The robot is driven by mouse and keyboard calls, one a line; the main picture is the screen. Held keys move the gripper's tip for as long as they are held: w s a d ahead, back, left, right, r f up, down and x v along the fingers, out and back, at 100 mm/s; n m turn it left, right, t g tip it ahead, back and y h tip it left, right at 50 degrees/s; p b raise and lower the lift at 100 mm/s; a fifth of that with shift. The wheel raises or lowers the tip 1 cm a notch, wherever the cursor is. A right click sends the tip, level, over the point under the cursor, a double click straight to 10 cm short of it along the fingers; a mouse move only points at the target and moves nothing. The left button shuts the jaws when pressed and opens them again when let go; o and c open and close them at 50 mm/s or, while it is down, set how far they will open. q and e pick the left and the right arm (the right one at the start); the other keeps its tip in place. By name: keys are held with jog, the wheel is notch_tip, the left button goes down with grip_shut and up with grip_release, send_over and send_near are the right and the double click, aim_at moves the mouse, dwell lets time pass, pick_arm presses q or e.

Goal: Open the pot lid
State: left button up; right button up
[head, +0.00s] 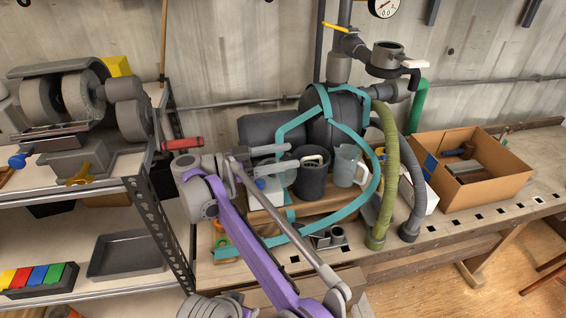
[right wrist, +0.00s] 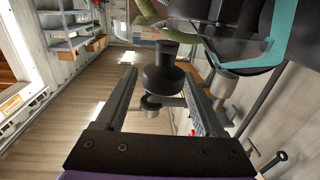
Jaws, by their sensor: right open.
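A dark round pot-like vessel (head: 312,182) stands on the bench in the head view, with a pale piece across its top; I cannot tell whether that is a lid. My right gripper (head: 288,157), at the end of the purple arm, has its fingers apart at this vessel's left upper side. In the right wrist view the open fingers (right wrist: 165,98) lie either side of a dark stepped round part (right wrist: 163,80). No grip on it shows, and I cannot tell if it belongs to the pot. My left gripper does not show.
A clear jug (head: 347,166) stands right of the vessel. Teal tubing (head: 377,170), an olive hose (head: 390,175) and a dark tank (head: 340,115) crowd around it. A cardboard box (head: 490,190) sits at right. A metal shelf (head: 150,220) stands at left.

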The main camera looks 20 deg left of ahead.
notch_tip(320, 180, up, 8)
jog(key=p, duration=0.1)
jog(key=shift+f, duration=0.25)
